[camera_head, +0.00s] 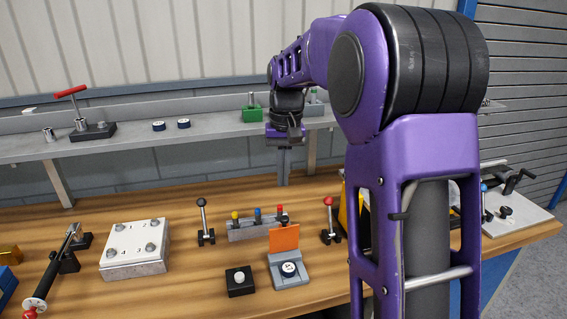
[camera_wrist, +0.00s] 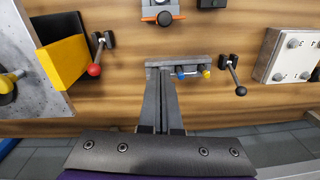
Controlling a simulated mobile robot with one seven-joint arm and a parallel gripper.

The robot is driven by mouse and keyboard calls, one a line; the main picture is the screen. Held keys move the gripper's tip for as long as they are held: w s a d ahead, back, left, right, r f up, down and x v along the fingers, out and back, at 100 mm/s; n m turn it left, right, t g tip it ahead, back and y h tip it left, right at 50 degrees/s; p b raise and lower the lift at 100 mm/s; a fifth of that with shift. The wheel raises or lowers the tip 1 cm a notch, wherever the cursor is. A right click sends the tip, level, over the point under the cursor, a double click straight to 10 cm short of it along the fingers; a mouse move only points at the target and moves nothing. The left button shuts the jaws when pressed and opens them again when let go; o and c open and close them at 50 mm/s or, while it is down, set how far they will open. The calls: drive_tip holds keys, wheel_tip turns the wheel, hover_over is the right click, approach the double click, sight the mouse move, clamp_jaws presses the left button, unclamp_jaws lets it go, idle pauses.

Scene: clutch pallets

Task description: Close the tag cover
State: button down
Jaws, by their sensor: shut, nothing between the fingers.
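The tag cover (camera_head: 285,238) is an orange flap standing open and roughly upright at the back of a grey base (camera_head: 291,276). A round dark tag with a white face (camera_head: 288,269) sits on the base in front of it. In the wrist view the orange cover (camera_wrist: 160,13) shows at the top edge, with the base partly cut off. My gripper (camera_wrist: 160,76) is shut and empty. It is over the back of the bench near the shelf, well apart from the cover. Its fingers overlap the row of coloured knobs in the wrist view.
A grey block with red, blue and yellow knobs (camera_head: 258,226) stands behind the cover. Levers with a black ball (camera_head: 201,203) and a red ball (camera_head: 328,201) flank it. A black button box (camera_head: 240,281) is left of the base. The shelf (camera_head: 210,141) runs behind.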

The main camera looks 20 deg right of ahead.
drive_tip(key=s+f, duration=0.3)
drive_tip(key=f, duration=0.1)
drive_tip(key=shift+s+a+f+b, duration=0.3)
drive_tip(key=shift+s+a, duration=0.1)
drive_tip(key=shift+s+f+b, duration=0.1)
drive_tip(key=shift+b, duration=0.25)
drive_tip(key=shift+s+t+b, duration=0.3)
drive_tip(key=shift+t+b, duration=0.05)
drive_tip(key=shift+t, duration=0.05)
